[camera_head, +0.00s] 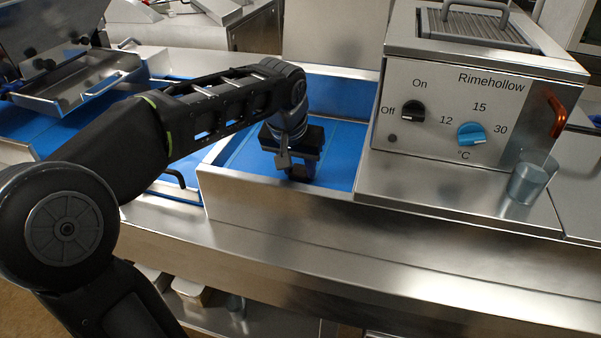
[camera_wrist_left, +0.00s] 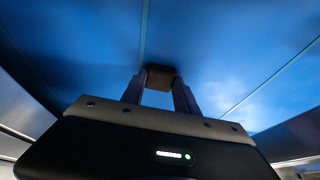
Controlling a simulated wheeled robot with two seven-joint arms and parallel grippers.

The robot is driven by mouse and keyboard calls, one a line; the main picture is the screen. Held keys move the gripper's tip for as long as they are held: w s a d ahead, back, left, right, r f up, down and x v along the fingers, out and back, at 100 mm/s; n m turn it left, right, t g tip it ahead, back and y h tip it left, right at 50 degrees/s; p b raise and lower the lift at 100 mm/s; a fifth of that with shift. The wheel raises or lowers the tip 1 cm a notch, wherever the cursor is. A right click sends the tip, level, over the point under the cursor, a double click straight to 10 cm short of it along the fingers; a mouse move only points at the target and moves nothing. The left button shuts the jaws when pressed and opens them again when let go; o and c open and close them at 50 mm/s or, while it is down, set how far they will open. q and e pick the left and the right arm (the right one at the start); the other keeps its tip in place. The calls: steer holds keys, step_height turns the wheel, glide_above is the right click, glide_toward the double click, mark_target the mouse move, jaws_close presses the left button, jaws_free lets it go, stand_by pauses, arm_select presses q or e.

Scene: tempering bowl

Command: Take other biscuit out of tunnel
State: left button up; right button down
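My left gripper (camera_head: 300,174) reaches down into the blue-floored metal bay (camera_head: 268,204), left of the machine marked Rimehollow (camera_head: 470,110). In the left wrist view a small dark brown block, which looks like the biscuit (camera_wrist_left: 162,76), sits between the tips of the two fingers (camera_wrist_left: 160,92). The fingers lean in and appear to touch it on both sides, with a gap between them below it. The biscuit cannot be made out in the head view, where the gripper hides it. My right gripper is in neither view.
A bluish cup (camera_head: 527,184) stands at the machine's right, below an orange lever (camera_head: 557,116). The machine has a black knob (camera_head: 413,110) and a blue knob (camera_head: 471,133). A metal tray (camera_head: 75,87) lies at upper left. The front counter (camera_head: 330,250) is clear.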

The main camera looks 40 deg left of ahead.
mark_target(299, 173)
arm_select(q)
jaws_close()
step_height(299, 173, up, 10)
stand_by(0.7)
stand_by(0.4)
